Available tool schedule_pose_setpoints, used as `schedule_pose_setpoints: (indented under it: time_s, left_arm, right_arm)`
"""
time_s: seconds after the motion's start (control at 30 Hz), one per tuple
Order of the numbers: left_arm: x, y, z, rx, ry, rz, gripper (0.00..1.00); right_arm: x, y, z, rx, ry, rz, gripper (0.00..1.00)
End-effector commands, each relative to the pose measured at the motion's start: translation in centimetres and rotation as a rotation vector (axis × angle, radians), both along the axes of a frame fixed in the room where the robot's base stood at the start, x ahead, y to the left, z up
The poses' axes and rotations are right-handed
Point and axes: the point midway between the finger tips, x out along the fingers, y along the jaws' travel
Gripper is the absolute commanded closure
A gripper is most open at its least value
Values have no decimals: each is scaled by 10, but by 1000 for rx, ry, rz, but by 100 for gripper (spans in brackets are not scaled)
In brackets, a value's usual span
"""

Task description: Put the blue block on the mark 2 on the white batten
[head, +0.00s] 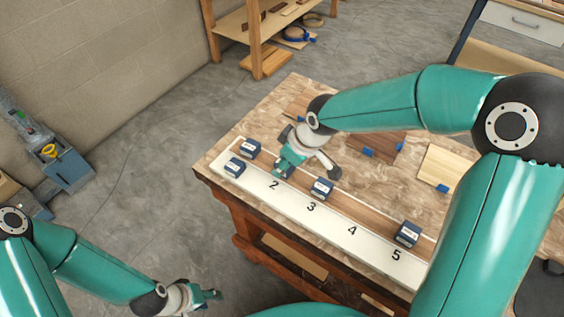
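The white batten (333,226) lies along the near edge of the workbench, with printed marks 2, 3, 4 and 5 showing. Mark 2 (273,185) is bare. Several dark blue blocks with pale labels are in view: one (234,167) on the batten's left end, one (250,147) behind it, one (322,187) behind mark 3 and one (408,233) by mark 5. My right gripper (303,163) is low over the bench behind mark 2; its fingertips and anything between them are unclear. My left gripper (207,296) is off the bench at the lower left, its opening unclear.
A brown wood strip (365,207) lies behind the batten. Wood boards with blue clamps, including a pale one (446,168), lie farther back on the workbench (284,96). A wooden shelf (256,35) stands beyond. My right arm crosses above the bench's right side.

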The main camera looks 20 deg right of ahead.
Motion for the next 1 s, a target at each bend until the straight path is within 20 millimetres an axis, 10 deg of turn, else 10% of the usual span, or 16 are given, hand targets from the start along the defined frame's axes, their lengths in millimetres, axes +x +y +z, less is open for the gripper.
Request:
schedule_pose_setpoints:
  time_s: [0.2,0.23,0.37,1.0]
  left_arm:
    - [0,0,-2,0,0,0,60]
    - [0,0,-2,0,0,0,60]
    - [0,0,-1,0,0,0,60]
    - [0,0,1,0,0,0,60]
  right_arm:
    - [1,0,-1,1,-3,0,100]
    - [0,0,-1,0,0,0,56]
    - [0,0,-1,0,0,0,34]
    - [-10,-8,34,1,-6,0,34]
